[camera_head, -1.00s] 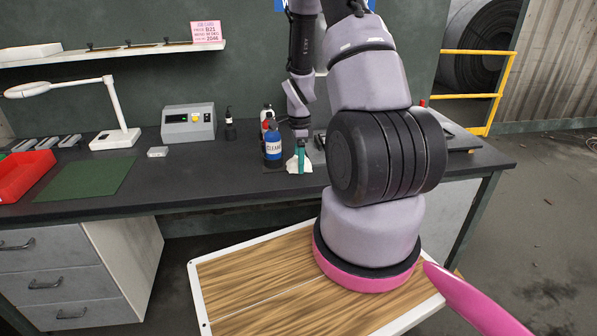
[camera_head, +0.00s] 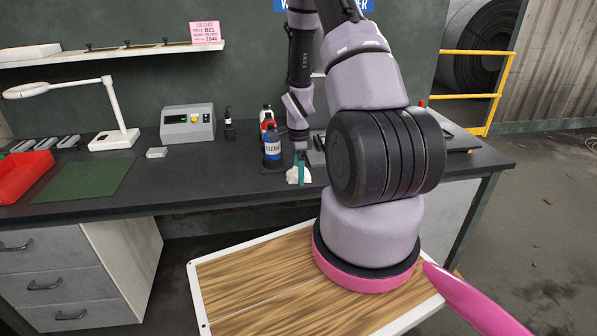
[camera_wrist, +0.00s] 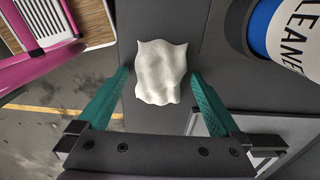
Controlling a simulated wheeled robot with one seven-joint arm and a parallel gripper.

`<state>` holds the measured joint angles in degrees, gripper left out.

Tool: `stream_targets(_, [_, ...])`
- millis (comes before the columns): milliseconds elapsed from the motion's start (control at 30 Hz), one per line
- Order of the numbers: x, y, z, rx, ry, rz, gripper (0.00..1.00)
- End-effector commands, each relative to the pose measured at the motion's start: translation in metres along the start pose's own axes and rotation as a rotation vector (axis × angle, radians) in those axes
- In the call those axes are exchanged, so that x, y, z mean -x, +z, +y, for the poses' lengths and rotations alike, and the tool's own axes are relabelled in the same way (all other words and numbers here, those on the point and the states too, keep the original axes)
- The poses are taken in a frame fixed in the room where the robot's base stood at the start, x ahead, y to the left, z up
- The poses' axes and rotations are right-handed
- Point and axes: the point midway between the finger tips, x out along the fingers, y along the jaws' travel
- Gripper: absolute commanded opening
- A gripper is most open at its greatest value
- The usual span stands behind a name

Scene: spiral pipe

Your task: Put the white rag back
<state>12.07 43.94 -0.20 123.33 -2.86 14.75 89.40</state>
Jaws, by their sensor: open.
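The white rag (camera_head: 299,176) lies crumpled on the dark workbench top near its front edge, just right of the cleaner bottle. My gripper (camera_head: 302,168) points down over it, and its teal fingers partly cover it in the head view. In the wrist view the rag (camera_wrist: 161,72) shows whole between the two spread teal fingers of my gripper (camera_wrist: 161,85), with a gap on each side. The gripper is open. I cannot tell how high the fingertips are above the bench.
A blue cleaner bottle (camera_head: 273,146) stands close left of the rag; it also shows in the wrist view (camera_wrist: 285,38). Other bottles stand behind it. A grey device (camera_head: 188,123), a white lamp (camera_head: 117,139), a green mat (camera_head: 87,180) and a red bin (camera_head: 25,173) are farther left.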

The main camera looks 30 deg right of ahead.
Motion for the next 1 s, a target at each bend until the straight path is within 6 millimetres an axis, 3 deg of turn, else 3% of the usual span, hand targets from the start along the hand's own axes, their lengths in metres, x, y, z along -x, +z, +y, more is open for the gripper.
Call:
stream_targets(167, [0.022,0.000,-0.001,-0.001,-0.004,0.000,1.00])
stream_targets(533, [0.099,0.000,-0.001,0.000,-0.005,0.000,1.00])
stream_targets(900, [0.126,0.001,0.000,0.009,-0.006,-0.002,1.00])
stream_targets(1000, [0.146,0.006,0.001,0.060,-0.033,-0.012,1.00])
